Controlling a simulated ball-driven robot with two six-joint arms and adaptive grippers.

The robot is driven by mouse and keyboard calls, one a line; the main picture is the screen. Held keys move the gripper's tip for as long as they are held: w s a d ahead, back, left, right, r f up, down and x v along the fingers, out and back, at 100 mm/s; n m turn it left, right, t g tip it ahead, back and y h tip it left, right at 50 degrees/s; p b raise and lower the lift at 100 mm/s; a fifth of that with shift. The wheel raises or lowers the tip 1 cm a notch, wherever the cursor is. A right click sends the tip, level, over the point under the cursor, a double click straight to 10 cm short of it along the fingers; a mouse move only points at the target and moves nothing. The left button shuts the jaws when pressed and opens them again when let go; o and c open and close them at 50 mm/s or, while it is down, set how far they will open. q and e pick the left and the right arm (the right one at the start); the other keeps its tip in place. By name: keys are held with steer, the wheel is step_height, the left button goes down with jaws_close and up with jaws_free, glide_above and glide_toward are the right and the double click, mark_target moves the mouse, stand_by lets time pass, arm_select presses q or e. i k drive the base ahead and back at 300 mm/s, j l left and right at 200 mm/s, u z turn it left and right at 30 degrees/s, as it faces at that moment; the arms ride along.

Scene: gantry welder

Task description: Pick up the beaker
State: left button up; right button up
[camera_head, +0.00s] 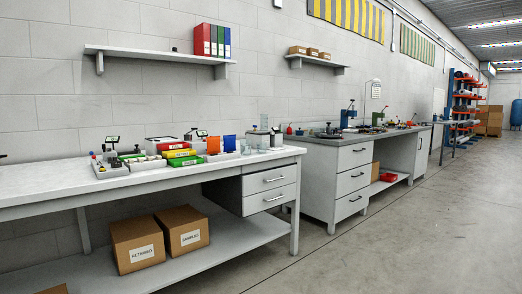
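Several small clear glass vessels stand at the right end of the white workbench (228,168). One clear vessel (262,148), which may be the beaker, stands near the bench's right edge. Taller glassware (277,138) stands just behind it. They are far off and small, so I cannot tell for sure which is the beaker. Neither of my grippers is in view.
Boxes (137,243) sit on the lower shelf. A second bench (340,140) stands beyond. The floor (400,245) at right is clear.

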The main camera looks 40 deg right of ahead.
mark_target(261, 146)
steer(key=i+l+z, duration=0.1)
steer(key=i+l, duration=0.2)
steer(key=i, duration=0.2)
steer(key=i+l+z, duration=0.1)
steer(key=i+l, duration=0.15)
steer(key=i, duration=0.25)
steer(key=i+l+z, duration=0.15)
steer(key=i, duration=0.35)
steer(key=l, duration=0.1)
